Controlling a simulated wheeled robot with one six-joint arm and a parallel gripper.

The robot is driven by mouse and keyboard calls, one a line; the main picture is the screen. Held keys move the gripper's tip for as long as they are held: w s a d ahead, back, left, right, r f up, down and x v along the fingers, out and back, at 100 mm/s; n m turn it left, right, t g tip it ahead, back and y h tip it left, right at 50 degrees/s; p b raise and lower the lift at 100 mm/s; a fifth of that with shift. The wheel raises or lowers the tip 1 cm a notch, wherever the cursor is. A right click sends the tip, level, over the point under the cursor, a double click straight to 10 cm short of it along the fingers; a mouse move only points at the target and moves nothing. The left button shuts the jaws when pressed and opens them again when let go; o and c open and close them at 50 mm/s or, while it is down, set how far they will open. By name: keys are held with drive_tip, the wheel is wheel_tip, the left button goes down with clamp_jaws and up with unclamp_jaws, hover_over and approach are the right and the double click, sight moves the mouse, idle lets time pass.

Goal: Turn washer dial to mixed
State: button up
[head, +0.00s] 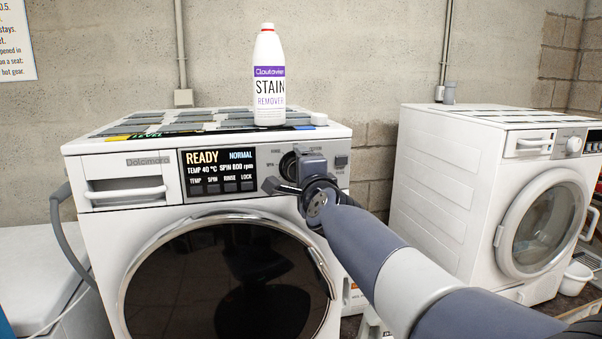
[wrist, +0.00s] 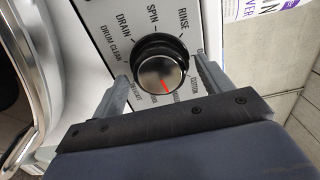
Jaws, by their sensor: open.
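The washer (head: 105,240) stands in front of me, and its display reads READY, NORMAL, TEMP 40 °C and SPIN 800 rpm. Its dial (wrist: 161,67) is a black knob with a silver face and a red pointer line. In the wrist view the line points down and slightly right, toward labels partly hidden by my gripper. DRUM CLEAN, DRAIN, SPIN and RINSE are legible around it. My gripper (wrist: 161,75) is open, with one finger on each side of the dial; I cannot tell whether they touch it. In the head view my gripper (head: 283,177) covers part of the dial.
The detergent drawer (head: 125,190) is left of the display, and the round door (head: 225,285) is below. Another washer (head: 440,170) stands at right.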

drive_tip(key=v, duration=1)
drive_tip(key=shift+s+p, duration=0.35)
drive_tip(key=shift+s, duration=0.05)
drive_tip(key=shift+d, duration=0.1)
drive_tip(key=x, duration=1.1)
drive_tip(key=shift+b, duration=0.35)
drive_tip(key=shift+s, duration=0.1)
